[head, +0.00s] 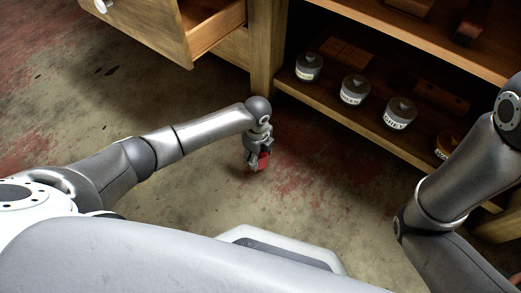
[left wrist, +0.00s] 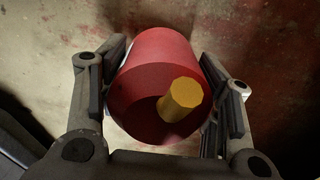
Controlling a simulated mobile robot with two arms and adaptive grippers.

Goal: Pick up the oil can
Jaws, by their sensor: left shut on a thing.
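The oil can is a red can (left wrist: 150,85) with a yellow spout or cap (left wrist: 181,97), seen from close up in the left wrist view. My left gripper (left wrist: 160,95) is shut on it, with one finger on each side of the red body. In the head view the left gripper (head: 257,160) points down over the floor, and a small red part of the can (head: 264,160) shows between its fingers. Whether the can touches the floor is hard to tell. My right arm comes in at the right, and its gripper is out of the frame.
A wooden shelf unit (head: 335,108) stands beyond the left gripper, with several grey lidded jars (head: 353,90) on its lower board. An open wooden drawer (head: 150,30) juts out at the upper left. The stained concrete floor (head: 190,190) around the left gripper is clear.

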